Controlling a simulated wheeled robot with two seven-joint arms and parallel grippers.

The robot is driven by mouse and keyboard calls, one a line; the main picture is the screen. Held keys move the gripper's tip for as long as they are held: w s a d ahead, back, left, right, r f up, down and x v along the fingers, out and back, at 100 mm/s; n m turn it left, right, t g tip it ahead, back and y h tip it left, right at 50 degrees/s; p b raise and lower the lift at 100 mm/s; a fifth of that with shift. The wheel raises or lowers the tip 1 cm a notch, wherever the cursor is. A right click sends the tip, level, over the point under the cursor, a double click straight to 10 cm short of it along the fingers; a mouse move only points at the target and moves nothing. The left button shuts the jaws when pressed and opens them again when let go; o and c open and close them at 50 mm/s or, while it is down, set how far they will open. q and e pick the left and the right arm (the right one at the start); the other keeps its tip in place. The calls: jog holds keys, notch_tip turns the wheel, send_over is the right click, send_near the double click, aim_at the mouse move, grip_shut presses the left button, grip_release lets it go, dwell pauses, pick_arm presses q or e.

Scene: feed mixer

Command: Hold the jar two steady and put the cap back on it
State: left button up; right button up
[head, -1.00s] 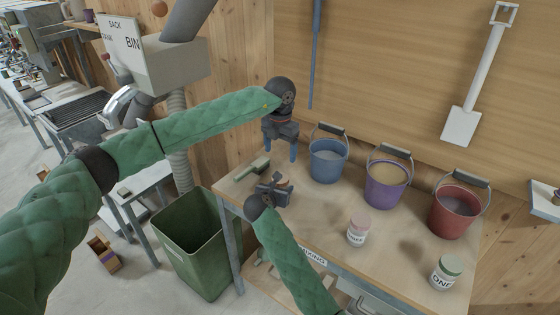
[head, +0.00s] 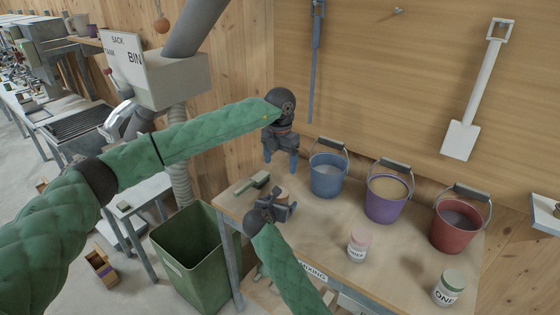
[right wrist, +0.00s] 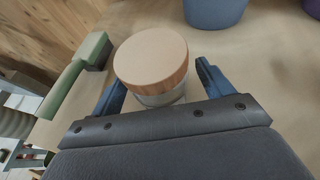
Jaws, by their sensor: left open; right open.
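Jar two (right wrist: 158,98) stands on the bench in the right wrist view, with a pale grey body. A round cap (right wrist: 150,57) with a tan top and wood-brown rim lies over its mouth; I cannot tell if it is screwed down. In the head view the cap (head: 283,193) shows just behind my right gripper (head: 277,207), and the label is hidden. My right gripper is open, with a finger on either side of the jar and visible gaps beside it. My left gripper (head: 280,160) is open and empty, pointing down above and behind the jar.
A green brush (right wrist: 82,67) lies left of the jar. Blue (head: 327,178), purple (head: 384,203) and red (head: 458,230) buckets stand along the back. A pink-lidded jar (head: 358,247) and jar one (head: 449,288) stand at the right. A green bin (head: 195,255) is left of the bench.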

jog(key=b+v, duration=0.1)
jog(key=v, duration=0.6)
jog(key=shift+s+a+b, duration=0.1)
jog(key=shift+s+b, duration=0.1)
jog(key=shift+b, duration=0.2)
